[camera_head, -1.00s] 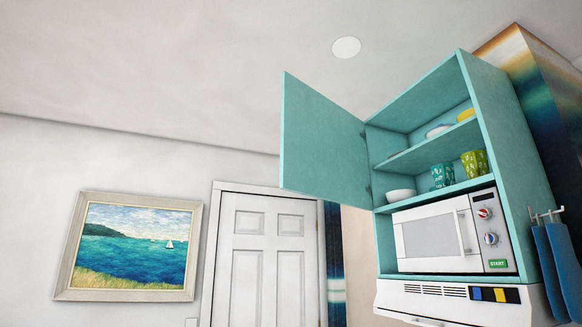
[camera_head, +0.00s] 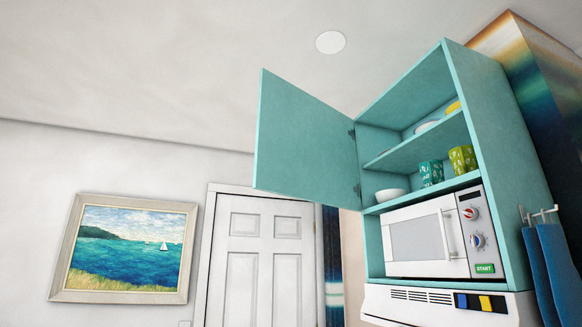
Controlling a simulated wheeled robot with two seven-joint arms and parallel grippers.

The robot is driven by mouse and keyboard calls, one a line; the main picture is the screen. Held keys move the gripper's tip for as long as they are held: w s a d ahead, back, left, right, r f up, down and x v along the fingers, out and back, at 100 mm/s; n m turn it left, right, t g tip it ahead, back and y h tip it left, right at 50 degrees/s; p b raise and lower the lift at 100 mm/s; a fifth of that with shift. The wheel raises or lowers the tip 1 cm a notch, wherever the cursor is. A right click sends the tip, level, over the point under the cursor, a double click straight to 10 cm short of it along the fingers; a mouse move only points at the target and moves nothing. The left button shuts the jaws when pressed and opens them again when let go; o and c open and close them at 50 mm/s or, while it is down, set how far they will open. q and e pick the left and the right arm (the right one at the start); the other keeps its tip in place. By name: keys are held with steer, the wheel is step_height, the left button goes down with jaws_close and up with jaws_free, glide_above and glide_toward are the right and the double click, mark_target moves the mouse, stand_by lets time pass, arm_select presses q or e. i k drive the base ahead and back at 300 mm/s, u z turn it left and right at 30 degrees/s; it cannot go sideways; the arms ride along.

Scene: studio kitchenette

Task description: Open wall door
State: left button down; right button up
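The teal wall cabinet (camera_head: 490,160) hangs at the right in the head view. Its door (camera_head: 303,138) is hinged on the cabinet's left side and stands wide open, swung out to the left, so the shelves show. Inside are a white bowl (camera_head: 391,195), a teal patterned cup (camera_head: 431,173), a green-yellow cup (camera_head: 462,159), and a white dish (camera_head: 427,125) and a yellow dish (camera_head: 453,107) on the shelf above. Neither of my grippers shows in the head view.
A white microwave (camera_head: 427,240) sits in the cabinet's lower bay, above a white range hood (camera_head: 430,307). Blue towels (camera_head: 545,270) hang on a rack on the cabinet's right side. A white room door (camera_head: 262,260) and a framed seascape (camera_head: 125,248) are at the left.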

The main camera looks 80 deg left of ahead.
mark_target(306, 149)
steer(key=u, duration=0.05)
steer(key=i, duration=1.05)
steer(key=u, duration=1.6)
